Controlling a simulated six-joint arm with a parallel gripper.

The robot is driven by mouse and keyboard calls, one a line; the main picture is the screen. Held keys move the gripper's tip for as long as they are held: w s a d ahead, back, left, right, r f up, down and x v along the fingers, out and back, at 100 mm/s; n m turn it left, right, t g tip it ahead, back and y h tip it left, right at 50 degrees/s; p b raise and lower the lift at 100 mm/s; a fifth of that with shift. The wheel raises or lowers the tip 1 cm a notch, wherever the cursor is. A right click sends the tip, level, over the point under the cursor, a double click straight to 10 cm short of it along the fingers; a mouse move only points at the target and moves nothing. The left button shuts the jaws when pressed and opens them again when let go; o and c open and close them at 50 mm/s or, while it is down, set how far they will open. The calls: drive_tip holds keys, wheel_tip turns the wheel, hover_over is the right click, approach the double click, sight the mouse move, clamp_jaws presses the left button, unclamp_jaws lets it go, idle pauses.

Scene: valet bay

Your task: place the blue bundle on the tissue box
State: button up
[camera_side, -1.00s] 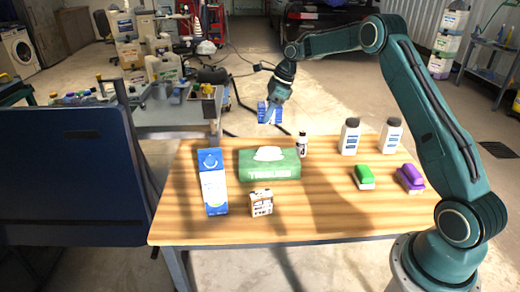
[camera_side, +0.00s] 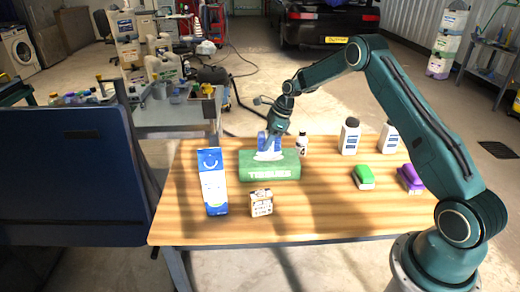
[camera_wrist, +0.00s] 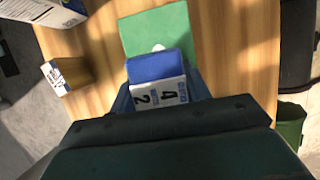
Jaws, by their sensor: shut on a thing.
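My gripper (camera_side: 272,140) is shut on the blue bundle (camera_side: 263,141), which is blue with a white printed label in the wrist view (camera_wrist: 152,68). The green tissue box (camera_side: 270,172) lies on the table with a white tissue showing at its top. In the side view the bundle is at the box's top, behind the tissue; I cannot tell whether it touches the box. In the wrist view the bundle covers part of the green box (camera_wrist: 158,30). My fingers are mostly hidden there.
A blue and white carton (camera_side: 212,182) stands left of the box, with a small patterned box (camera_side: 260,202) in front. A small white bottle (camera_side: 302,144) stands close to the right. The front table is clear.

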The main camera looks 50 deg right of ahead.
drive_tip(key=shift+f, duration=1.85)
drive_tip(key=shift+f, duration=0.1)
drive_tip(key=o, duration=1.1)
drive_tip(key=shift+c, duration=0.2)
drive_tip(key=v, duration=1.2)
